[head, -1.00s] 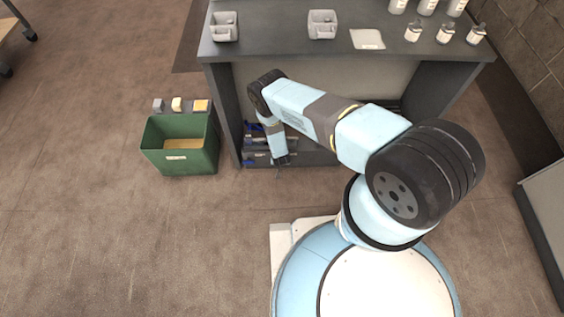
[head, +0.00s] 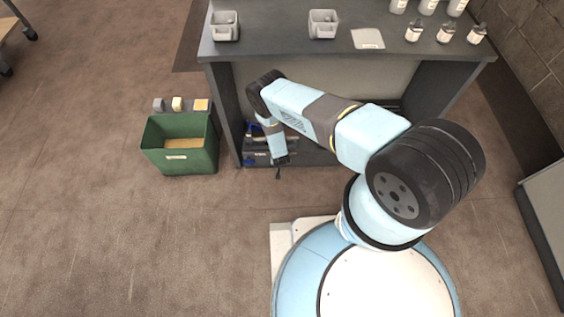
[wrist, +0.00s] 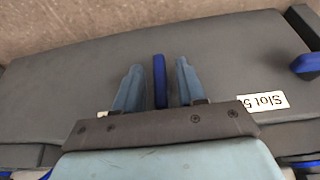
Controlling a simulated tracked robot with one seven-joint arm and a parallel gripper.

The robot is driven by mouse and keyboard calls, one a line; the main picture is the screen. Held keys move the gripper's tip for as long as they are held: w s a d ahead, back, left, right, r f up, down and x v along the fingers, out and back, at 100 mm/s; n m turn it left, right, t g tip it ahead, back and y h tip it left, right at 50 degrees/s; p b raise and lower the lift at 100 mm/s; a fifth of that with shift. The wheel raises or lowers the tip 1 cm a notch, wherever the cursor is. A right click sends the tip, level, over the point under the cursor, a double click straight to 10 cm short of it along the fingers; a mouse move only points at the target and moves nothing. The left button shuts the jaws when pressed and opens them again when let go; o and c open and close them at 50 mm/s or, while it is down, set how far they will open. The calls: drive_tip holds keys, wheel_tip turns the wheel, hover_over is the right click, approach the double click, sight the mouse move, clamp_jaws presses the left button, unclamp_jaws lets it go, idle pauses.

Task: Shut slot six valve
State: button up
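A blue valve handle (wrist: 160,80) stands up from a dark grey panel (wrist: 60,84) in the wrist view. My gripper (wrist: 158,82) is open, with one light blue finger on each side of this handle and a narrow gap to each. A white label (wrist: 262,101) right of the fingers seems to read "Slot 5". A second blue handle (wrist: 306,63) is at the right edge. I see no label reading slot six. In the head view my gripper (head: 279,167) is low at the front of the bench's lower shelf, and its fingers are too small to make out.
A grey bench (head: 280,46) stands over the units, with grey trays (head: 224,32), a white plate (head: 368,39) and several bottles on top. A green bin (head: 185,160) is on the floor to the left, with small blocks (head: 177,104) behind it. The floor at front left is clear.

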drive_tip(key=v, duration=1.3)
drive_tip(key=shift+s+r, duration=0.2)
drive_tip(key=shift+r, duration=0.1)
